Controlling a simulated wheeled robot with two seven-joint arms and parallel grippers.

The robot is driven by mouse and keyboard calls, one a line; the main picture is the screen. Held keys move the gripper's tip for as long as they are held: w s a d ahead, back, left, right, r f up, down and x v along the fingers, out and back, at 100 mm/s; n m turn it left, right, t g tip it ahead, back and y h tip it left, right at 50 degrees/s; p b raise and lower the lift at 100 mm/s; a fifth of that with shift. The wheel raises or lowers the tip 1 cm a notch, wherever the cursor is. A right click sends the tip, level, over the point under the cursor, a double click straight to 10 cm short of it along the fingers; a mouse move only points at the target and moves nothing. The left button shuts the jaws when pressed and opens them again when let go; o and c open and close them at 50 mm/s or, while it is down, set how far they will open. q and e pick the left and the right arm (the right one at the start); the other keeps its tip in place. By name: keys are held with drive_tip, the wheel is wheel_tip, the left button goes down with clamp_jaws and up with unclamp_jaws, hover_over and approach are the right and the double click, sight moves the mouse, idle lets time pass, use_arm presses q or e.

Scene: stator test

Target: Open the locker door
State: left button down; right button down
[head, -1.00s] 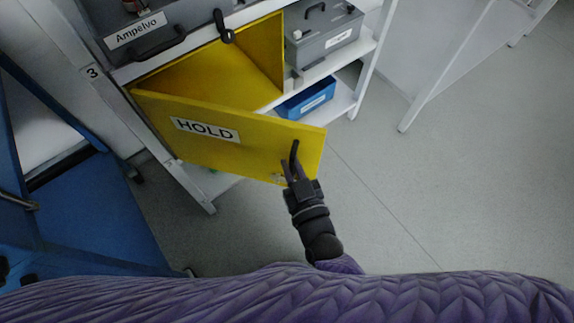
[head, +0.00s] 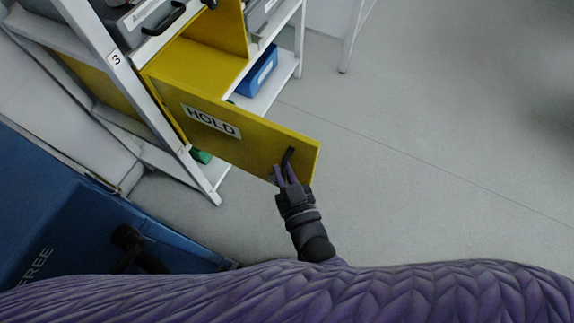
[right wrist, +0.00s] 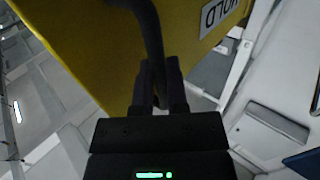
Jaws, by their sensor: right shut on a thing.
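The yellow locker door (head: 255,143) with its HOLD label stands swung open from the yellow locker (head: 200,66), hinged at its left side. In the right wrist view the door (right wrist: 90,45) fills the upper left. A dark curved handle (head: 287,157) sits near the door's free edge; it also shows in the right wrist view (right wrist: 151,40). My right gripper (head: 286,178) is shut on this handle. In the right wrist view its fingers (right wrist: 160,85) close around the handle's lower end.
A white shelf rack (head: 115,75) marked 3 holds the locker. A blue bin (head: 259,72) lies on a shelf to its right. Blue furniture (head: 90,225) stands at lower left. The grey floor (head: 430,150) to the right is clear.

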use_arm(q)
drive_tip(key=shift+s+a, duration=0.15)
use_arm(e)
drive_tip(key=shift+s+a, duration=0.3)
drive_tip(key=shift+s, duration=0.1)
use_arm(q)
drive_tip(key=shift+w, duration=0.2)
use_arm(e)
drive_tip(key=c, duration=1)
unclamp_jaws()
use_arm(q)
drive_tip(key=shift+w+a, duration=0.1)
drive_tip(key=shift+a, duration=0.05)
use_arm(e)
drive_tip(key=shift+o, duration=0.2)
